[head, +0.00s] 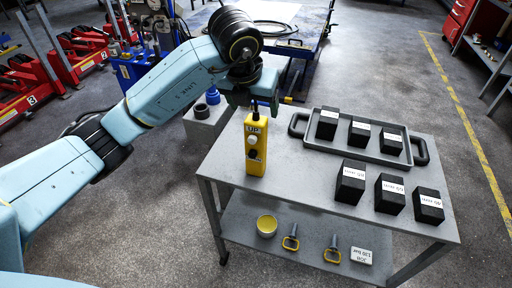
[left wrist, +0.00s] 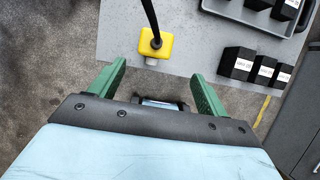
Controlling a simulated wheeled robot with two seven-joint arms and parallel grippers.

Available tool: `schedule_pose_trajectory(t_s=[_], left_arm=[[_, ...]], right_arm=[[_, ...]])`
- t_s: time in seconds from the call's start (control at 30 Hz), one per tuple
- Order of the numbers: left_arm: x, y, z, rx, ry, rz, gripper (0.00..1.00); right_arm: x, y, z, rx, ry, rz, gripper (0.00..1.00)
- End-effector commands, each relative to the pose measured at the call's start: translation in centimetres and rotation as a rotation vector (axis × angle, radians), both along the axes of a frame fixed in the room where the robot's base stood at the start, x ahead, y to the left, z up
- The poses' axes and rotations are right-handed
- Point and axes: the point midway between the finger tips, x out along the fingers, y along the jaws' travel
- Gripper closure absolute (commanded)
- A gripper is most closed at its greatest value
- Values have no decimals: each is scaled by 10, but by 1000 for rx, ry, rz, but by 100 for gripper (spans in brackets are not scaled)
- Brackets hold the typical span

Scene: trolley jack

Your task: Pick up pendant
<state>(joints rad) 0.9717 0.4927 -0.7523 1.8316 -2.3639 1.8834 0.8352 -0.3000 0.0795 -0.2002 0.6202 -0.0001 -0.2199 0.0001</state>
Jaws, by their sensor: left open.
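The yellow pendant (head: 256,149) stands upright at the left side of the trolley top. It has a pale round button and a darker one on its front, and a black cable leaves its top. In the left wrist view the pendant (left wrist: 156,43) is seen from above, ahead of the fingers. My left gripper (left wrist: 158,78) is open and empty, with its two green fingers apart. In the head view the left gripper (head: 250,98) is just above and behind the pendant, partly hidden by its own wrist. My right gripper is in neither view.
The lower shelf holds a yellow bowl (head: 267,225), two yellow-handled tools and a white label block (head: 361,256). Red jacks stand at far left.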

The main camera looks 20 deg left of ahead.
Motion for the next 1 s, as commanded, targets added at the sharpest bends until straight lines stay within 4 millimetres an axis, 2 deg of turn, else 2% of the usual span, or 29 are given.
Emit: schedule_pose_trajectory(t_s=[0.4,0.67,0.9,1.0], left_arm=[[26,2,-64,9,5,7,24],[35,4,-82,7,5,6,24],[50,9,-113,6,5,6,24],[53,9,-120,8,3,5,24]], right_arm=[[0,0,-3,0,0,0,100],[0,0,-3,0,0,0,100],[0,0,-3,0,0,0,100],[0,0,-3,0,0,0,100]])
